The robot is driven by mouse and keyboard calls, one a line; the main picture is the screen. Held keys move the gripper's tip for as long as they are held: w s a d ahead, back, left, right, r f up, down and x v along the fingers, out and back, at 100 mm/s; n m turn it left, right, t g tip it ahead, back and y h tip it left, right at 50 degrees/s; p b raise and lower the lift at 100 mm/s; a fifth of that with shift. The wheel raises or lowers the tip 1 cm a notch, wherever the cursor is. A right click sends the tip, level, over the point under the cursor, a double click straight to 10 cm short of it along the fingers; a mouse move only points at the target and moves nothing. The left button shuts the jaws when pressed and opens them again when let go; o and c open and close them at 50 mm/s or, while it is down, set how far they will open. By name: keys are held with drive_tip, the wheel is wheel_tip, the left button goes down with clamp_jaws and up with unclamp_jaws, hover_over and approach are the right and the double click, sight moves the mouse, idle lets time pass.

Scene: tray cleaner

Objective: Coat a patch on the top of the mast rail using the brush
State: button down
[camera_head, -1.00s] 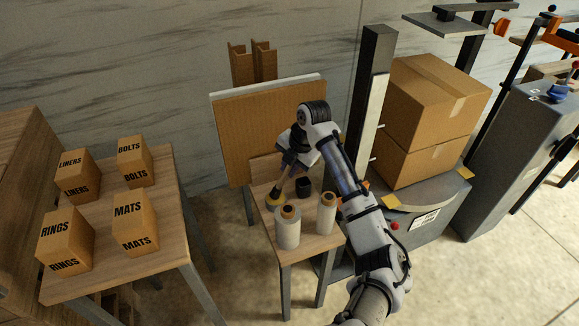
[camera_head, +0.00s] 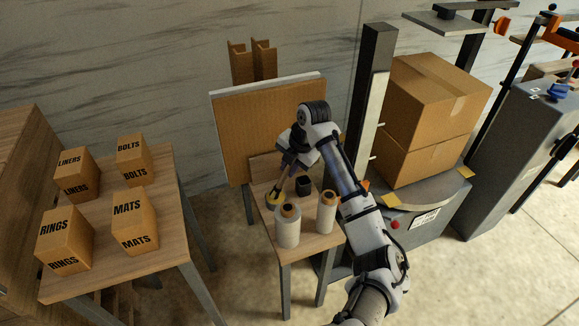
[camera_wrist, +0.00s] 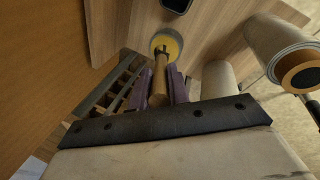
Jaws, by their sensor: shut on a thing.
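My gripper (camera_head: 287,165) is shut on the wooden handle of the brush (camera_wrist: 160,75), above the small wooden table. In the wrist view the purple fingers of my gripper (camera_wrist: 161,90) close around the handle. The brush's dark lower end is over a round yellow-filled dish (camera_wrist: 168,40); whether it touches the yellow surface I cannot tell. The dish (camera_head: 273,201) also shows on the table in the head view. The mast (camera_head: 376,65) stands upright right of my arm, with a pale rail (camera_head: 371,125) along its front, apart from my gripper.
Two wrapped rolls (camera_head: 287,228) (camera_head: 327,212) and a black cup (camera_head: 303,185) share the small table (camera_head: 298,250). A brown board (camera_head: 255,135) stands behind it. Two cartons (camera_head: 435,100) sit right of the mast. Several labelled boxes (camera_head: 65,240) stand on the left table.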

idle(0.4)
drive_tip(key=shift+r+p, duration=2.3)
drive_tip(key=shift+r, duration=1.2)
